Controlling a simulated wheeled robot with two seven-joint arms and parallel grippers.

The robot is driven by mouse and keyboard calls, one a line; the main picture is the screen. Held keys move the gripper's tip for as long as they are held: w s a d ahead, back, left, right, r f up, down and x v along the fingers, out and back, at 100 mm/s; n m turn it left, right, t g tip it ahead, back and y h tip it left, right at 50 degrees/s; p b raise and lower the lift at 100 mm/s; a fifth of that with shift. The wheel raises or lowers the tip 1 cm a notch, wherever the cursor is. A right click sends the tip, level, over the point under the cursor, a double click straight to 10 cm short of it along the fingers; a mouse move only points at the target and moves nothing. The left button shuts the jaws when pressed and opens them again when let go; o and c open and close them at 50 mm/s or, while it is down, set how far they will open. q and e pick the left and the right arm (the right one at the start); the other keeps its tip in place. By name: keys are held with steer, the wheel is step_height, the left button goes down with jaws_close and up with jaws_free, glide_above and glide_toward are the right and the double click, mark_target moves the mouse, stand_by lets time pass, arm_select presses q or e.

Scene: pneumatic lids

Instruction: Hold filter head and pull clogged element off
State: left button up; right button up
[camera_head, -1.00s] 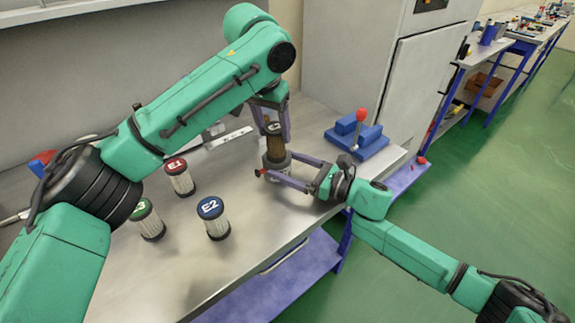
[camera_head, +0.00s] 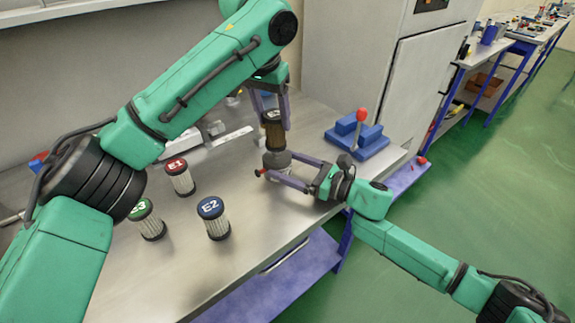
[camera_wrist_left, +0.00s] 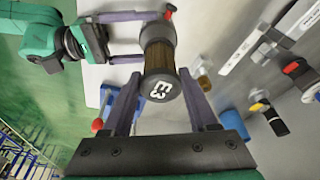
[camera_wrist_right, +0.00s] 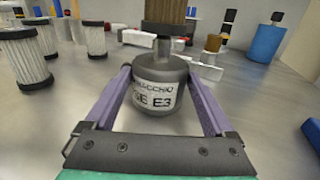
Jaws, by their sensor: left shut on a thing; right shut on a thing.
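The clogged element (camera_head: 273,134) is brown and pleated, with a black cap marked E3 (camera_wrist_left: 160,88). My left gripper (camera_head: 273,122) is shut on it from above, one finger on each side. The grey filter head (camera_wrist_right: 158,92), its label ending in E3, stands upright on the bench below the element. My right gripper (camera_head: 278,166) is shut around the filter head from the side. In the right wrist view the brown element (camera_wrist_right: 165,12) sits above the head, with a narrow grey neck showing between them. I cannot tell whether element and neck still touch.
Clean white elements with a red E1 cap (camera_head: 180,178), a blue E2 cap (camera_head: 214,218) and a green E3 cap (camera_head: 148,220) stand on the steel bench (camera_head: 185,265). A blue block fixture (camera_head: 358,138) with a red-knobbed lever stands at the right. A grey cabinet is behind.

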arm_select(q)
steer(key=shift+r, duration=0.35)
steer(key=shift+w+d+v, duration=0.1)
steer(key=shift+w+v, duration=0.05)
steer(key=shift+v, duration=0.7)
steer(key=shift+w+d+v, duration=0.1)
steer(key=shift+w+v, duration=0.1)
steer(key=shift+v, duration=0.6)
steer(key=shift+w+d+v, duration=0.1)
steer(key=shift+w+v, duration=0.05)
steer(key=shift+v, duration=0.7)
arm_select(e)
steer(key=o, duration=1.4)
